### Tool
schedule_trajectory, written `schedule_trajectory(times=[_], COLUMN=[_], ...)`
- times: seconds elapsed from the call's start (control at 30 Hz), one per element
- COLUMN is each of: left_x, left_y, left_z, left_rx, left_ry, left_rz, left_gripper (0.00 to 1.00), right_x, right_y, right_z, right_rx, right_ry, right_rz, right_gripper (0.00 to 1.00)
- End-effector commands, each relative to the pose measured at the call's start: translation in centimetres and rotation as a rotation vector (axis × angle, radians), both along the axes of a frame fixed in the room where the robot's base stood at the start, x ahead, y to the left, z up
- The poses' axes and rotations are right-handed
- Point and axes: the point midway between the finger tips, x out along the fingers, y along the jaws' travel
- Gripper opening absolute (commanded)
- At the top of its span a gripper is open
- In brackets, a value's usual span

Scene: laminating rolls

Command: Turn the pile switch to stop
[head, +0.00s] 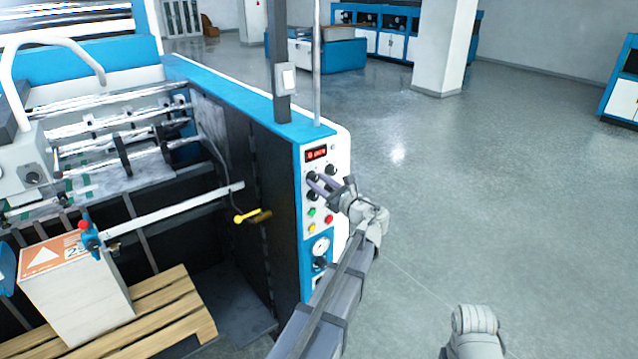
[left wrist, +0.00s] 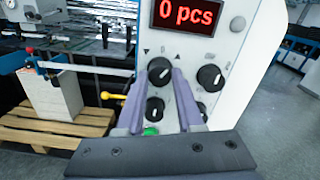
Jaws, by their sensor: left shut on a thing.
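The control panel (head: 318,225) is the white and blue end face of the machine. A black knob (left wrist: 160,71) with a white pointer line sits at its upper left, below the red display (left wrist: 186,15) reading "0 pcs". Small arrow marks stand above this knob; its pointer looks roughly upright. My left gripper (head: 311,184) reaches the panel from the right in the head view. In the left wrist view its two purple fingers (left wrist: 160,76) are shut on this knob, one on each side. My right gripper is not in view.
Other black knobs sit close by at the right (left wrist: 210,78) and below (left wrist: 155,108). Green, yellow and red buttons (head: 328,219) and a gauge (head: 320,246) are lower. A yellow-handled lever (head: 247,218) and a stack on a pallet (head: 185,315) are at the left. Open floor lies right.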

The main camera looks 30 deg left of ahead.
Motion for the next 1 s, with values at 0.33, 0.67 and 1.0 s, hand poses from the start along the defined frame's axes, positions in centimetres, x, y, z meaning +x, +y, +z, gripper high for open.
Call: schedule_trajectory(times=[0.33, 0.67, 1.0], left_x=[0.02, 0.03, 0.03], left_y=[-0.04, -0.05, -0.05], left_z=[0.01, 0.01, 0.01], left_rx=[-0.111, -0.185, -0.213], left_ry=[-0.268, -0.444, -0.512], left_rz=[0.0, 0.0, 0.001], left_gripper=[0.0, 0.0, 0.0], right_x=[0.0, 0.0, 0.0], right_y=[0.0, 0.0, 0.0], right_z=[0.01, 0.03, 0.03], right_rx=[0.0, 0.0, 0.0], right_ry=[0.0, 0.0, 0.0], right_rz=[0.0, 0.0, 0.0], right_gripper=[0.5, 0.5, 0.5])
